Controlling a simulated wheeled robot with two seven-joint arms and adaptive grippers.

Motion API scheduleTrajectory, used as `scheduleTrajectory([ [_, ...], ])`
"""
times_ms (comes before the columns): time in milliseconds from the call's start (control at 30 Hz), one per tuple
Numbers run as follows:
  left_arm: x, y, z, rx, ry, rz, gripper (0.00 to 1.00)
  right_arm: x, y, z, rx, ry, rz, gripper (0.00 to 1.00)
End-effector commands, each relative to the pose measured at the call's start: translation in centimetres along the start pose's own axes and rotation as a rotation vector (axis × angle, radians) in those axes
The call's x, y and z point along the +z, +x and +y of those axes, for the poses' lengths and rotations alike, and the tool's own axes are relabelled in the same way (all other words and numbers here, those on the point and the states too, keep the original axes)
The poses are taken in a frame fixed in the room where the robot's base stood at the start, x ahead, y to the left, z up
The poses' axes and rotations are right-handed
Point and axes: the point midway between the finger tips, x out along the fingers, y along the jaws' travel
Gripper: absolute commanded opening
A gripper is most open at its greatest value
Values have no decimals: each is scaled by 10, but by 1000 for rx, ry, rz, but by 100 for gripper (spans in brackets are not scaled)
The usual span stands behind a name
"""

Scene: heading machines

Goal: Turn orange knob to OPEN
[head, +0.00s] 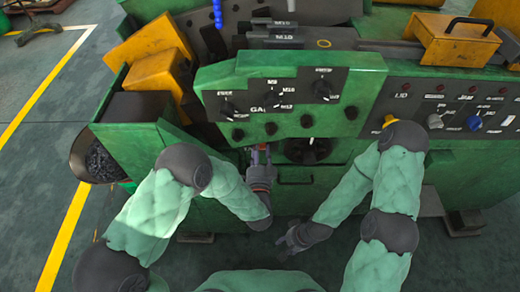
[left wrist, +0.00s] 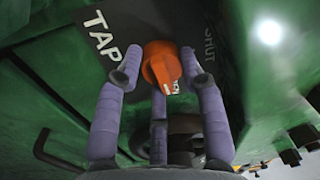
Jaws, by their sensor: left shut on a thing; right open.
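The orange knob (left wrist: 162,64) sits on a dark label plate (left wrist: 105,38) on the green machine in the left wrist view. The plate reads "TAP" at left and "SHUT" at upper right. A white mark shows at the knob's lower edge; its lettering is too small to read. My left gripper (left wrist: 163,66) is shut on the knob, with fingers on both sides of it. In the head view my left gripper (head: 260,160) is at the machine's front, below the switch panel, and mostly hides the knob. My right gripper (head: 288,240) is open and empty, low in front of the machine.
Above my left gripper is a green panel with black switches (head: 323,87). A dark round handwheel (head: 307,150) is just right of it. A panel with coloured knobs (head: 440,115) is at right. A bin of dark pieces (head: 100,163) is at left.

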Motion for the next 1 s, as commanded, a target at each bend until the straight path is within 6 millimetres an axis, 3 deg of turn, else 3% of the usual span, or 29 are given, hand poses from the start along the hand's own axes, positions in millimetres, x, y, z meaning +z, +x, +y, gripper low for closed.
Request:
scheduleTrajectory([
  [533,6,-3,5,14,30,-11,7,0,0,0,0,0,0,45],
  [567,6,-3,5,14,30,-11,45,0,0,0,0,0,0,45],
  [633,6,-3,4,12,29,-11,62,0,0,0,0,0,0,45],
  [1000,2,-3,1,4,25,-3,62,0,0,0,0,0,0,45],
])
